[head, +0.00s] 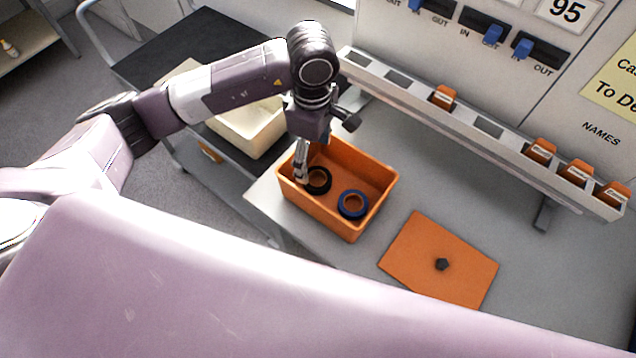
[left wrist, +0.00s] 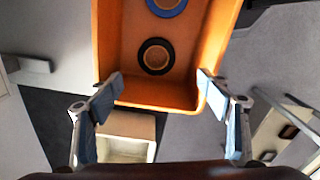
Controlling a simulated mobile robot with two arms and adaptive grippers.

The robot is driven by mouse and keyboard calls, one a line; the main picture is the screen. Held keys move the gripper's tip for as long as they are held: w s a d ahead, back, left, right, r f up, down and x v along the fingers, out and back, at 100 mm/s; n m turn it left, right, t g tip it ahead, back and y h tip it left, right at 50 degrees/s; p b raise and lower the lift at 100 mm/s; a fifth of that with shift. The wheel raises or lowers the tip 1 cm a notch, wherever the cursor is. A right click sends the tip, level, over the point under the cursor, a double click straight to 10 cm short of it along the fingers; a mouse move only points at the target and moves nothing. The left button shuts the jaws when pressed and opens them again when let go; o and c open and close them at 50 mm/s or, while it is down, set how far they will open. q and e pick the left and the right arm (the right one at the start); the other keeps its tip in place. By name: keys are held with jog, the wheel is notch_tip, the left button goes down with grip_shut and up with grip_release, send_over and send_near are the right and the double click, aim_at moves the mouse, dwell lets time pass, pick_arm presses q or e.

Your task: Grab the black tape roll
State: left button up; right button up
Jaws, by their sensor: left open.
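The black tape roll (head: 318,181) lies flat inside the orange bin (head: 358,229), at its left end in the head view. In the left wrist view the black tape roll (left wrist: 156,57) shows whole, beyond the fingertips and between them. My left gripper (head: 302,172) points down at the bin's left end, close beside the roll. In the left wrist view my left gripper (left wrist: 158,88) has its fingers wide apart with nothing between them. I cannot tell the exact height of the fingertips over the roll. My right gripper is not in view.
A blue tape roll (head: 353,204) lies in the same bin, right of the black one. An orange lid (head: 440,262) with a dark knob lies on the grey table. A cream bin (head: 252,128) stands on a dark cart. A rack (head: 485,128) with orange holders runs along the back.

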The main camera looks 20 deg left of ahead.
aim_at(316, 177)
pick_arm(q)
jog(key=shift+w+f+b, duration=0.1)
jog(key=shift+f+b, duration=0.25)
jog(key=shift+f, duration=0.85)
jog(key=shift+f+p, duration=0.3)
jog(key=shift+f, duration=0.05)
jog(key=f+p, duration=0.1)
jog(key=f, duration=0.1)
jog(key=f+p, duration=0.1)
jog(key=f, duration=0.2)
jog(key=shift+w+d+f, duration=0.1)
jog(key=shift+w+f, duration=0.1)
jog(key=shift+f, duration=0.45)
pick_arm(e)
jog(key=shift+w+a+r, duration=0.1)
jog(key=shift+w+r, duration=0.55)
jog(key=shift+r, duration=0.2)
pick_arm(q)
jog(key=c, duration=1.2)
jog(key=shift+r, duration=0.1)
jog(key=shift+c, duration=0.2)
